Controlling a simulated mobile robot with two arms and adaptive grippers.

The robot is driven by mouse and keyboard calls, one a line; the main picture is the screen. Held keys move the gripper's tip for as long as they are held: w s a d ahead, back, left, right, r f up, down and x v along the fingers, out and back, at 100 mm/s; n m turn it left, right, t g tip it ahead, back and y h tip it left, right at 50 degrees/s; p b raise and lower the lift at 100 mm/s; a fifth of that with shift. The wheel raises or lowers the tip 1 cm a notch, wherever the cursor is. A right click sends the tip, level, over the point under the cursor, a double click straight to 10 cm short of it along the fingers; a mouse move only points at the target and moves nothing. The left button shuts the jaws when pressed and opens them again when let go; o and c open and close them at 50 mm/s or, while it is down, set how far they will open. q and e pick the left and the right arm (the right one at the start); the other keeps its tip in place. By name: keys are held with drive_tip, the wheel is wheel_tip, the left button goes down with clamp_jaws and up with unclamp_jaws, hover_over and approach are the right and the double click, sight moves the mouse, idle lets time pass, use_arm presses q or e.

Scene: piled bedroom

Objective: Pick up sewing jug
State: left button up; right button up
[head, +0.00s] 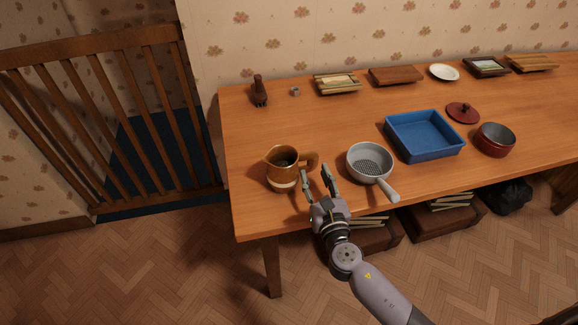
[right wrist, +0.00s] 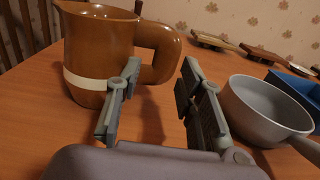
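The jug (head: 284,170) is brown with a pale band near its base and a handle on its right side. It stands upright at the left front of the wooden table (head: 330,127). In the right wrist view the jug (right wrist: 98,50) is at the upper left, its handle towards the right. My right gripper (head: 316,172) is open and empty just right of the jug, near the handle. In the right wrist view the open fingers (right wrist: 160,82) are in front of the handle, not closed on it. My left gripper is not in view.
A grey strainer with a handle (head: 369,162) stands close right of my right gripper. A blue tray (head: 424,155), a red pot (head: 495,140) and a red lid (head: 462,112) are further right. A dark figurine (head: 259,90) and several framed or flat items line the wall side.

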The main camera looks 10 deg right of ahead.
sight(314, 167)
drive_tip(key=w, duration=0.5)
drive_tip(key=shift+w+d+f, duration=0.2)
drive_tip(key=shift+w+d, duration=0.15)
drive_tip(key=shift+w, duration=0.05)
drive_tip(key=shift+s, duration=0.1)
drive_tip(key=shift+c, duration=0.6)
clamp_jaws()
drive_tip(key=shift+r, duration=0.1)
